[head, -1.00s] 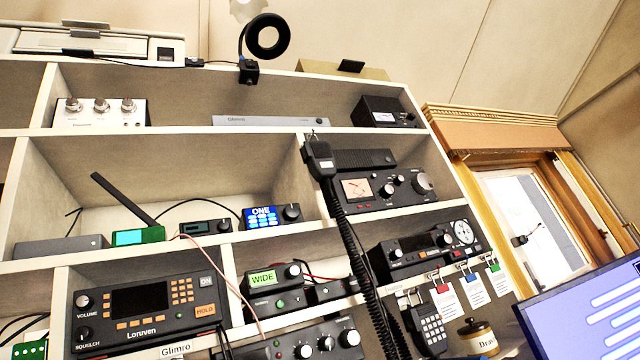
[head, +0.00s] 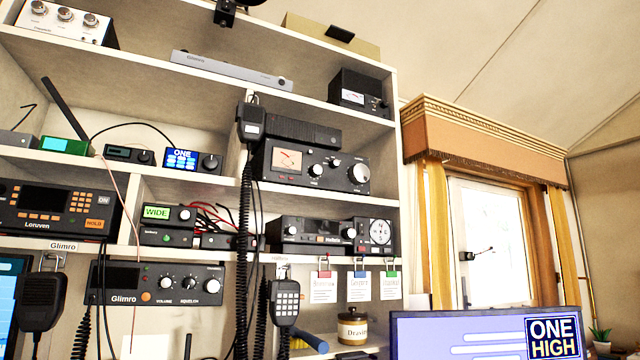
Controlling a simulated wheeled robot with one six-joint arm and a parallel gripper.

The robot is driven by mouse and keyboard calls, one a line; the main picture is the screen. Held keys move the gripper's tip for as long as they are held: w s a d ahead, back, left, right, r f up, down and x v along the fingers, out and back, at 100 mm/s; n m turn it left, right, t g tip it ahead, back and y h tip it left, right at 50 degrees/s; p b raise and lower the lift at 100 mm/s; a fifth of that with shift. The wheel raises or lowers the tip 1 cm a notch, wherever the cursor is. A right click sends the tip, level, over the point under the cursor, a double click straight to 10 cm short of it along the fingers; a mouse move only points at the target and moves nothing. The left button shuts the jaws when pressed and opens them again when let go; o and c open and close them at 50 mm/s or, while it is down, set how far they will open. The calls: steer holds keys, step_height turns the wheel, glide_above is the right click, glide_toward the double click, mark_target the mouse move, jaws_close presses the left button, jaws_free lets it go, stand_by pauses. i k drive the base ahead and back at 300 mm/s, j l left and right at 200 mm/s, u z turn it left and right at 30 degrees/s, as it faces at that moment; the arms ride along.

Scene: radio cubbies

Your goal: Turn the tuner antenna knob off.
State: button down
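A dark box with a lit meter and several knobs (head: 312,168) stands on the middle shelf at the right of the cubbies. It looks like the tuner, but its labels are too small to read. It has a large pale knob (head: 359,173) at its right end and smaller knobs (head: 316,169) nearer the meter. I cannot tell which is the antenna knob or how it is set. A hand microphone (head: 251,122) with a coiled cord hangs just left of its front. My gripper is not in view.
Radios fill the shelves, including the Loruven (head: 60,208), the Glimro (head: 157,283) and a unit with a green WIDE display (head: 167,225). Coiled cords hang in front. A monitor (head: 480,335) reads ONE HIGH at lower right. A curtained window (head: 490,240) is at the right.

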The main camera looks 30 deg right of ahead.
mark_target(335, 163)
steer(key=l+u, duration=0.1)
steer(key=l, duration=0.4)
steer(key=k+l+u, duration=0.1)
steer(key=l, duration=0.4)
steer(key=l+u, duration=0.1)
steer(key=l, duration=0.4)
steer(key=k+l+u, duration=0.1)
steer(key=l, duration=0.4)
steer(key=k+l+u, duration=0.1)
steer(key=l, duration=0.4)
steer(key=l+u, duration=0.15)
steer(key=l, duration=0.6)
steer(key=l+u, duration=0.15)
steer(key=l, duration=0.6)
steer(key=k, duration=0.2)
